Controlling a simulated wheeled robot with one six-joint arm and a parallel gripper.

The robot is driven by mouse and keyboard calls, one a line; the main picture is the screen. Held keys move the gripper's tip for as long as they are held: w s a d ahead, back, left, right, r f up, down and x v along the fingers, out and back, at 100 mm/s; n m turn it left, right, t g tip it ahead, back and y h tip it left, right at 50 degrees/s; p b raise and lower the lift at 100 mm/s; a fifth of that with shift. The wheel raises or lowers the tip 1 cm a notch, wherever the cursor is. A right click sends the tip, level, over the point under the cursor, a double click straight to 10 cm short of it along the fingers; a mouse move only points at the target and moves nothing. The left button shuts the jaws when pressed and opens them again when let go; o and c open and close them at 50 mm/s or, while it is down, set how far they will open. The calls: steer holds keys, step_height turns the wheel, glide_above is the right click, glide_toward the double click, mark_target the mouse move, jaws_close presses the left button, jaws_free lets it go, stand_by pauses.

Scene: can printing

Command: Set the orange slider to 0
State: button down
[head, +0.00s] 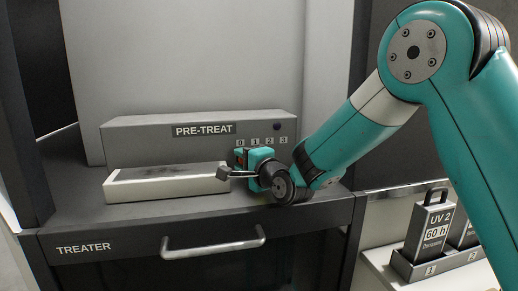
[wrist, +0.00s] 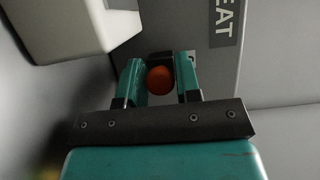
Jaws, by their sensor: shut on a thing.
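The orange slider (wrist: 160,80) shows as a round orange knob between my two teal fingers in the wrist view. My gripper (wrist: 161,72) is shut on it at the front of the PRE-TREAT unit (head: 150,137). In the head view my gripper (head: 241,158) is just below the scale marks 0 1 2 3 (head: 262,141). A small red-orange bit of the slider (head: 240,158) shows there, under the 0 at the left end of the scale. Most of the slider and its track are hidden by my gripper, so its exact setting cannot be read.
A pale tray (head: 165,188) sits left of my gripper on the TREATER cabinet (head: 290,220), which has a metal handle (head: 213,245). A UV 2 weight-shaped block (head: 432,230) stands in a rack at the lower right. A dark round button (head: 277,126) is above the scale.

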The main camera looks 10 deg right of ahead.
steer(key=shift+a, duration=0.15)
steer(key=c, duration=0.9)
jaws_free()
steer(key=shift+a, duration=0.1)
steer(key=b+v, duration=0.5)
steer(key=v, duration=1.1)
steer(key=shift+f+b, duration=0.15)
steer(key=shift+b, duration=0.15)
steer(key=shift+v, duration=0.8)
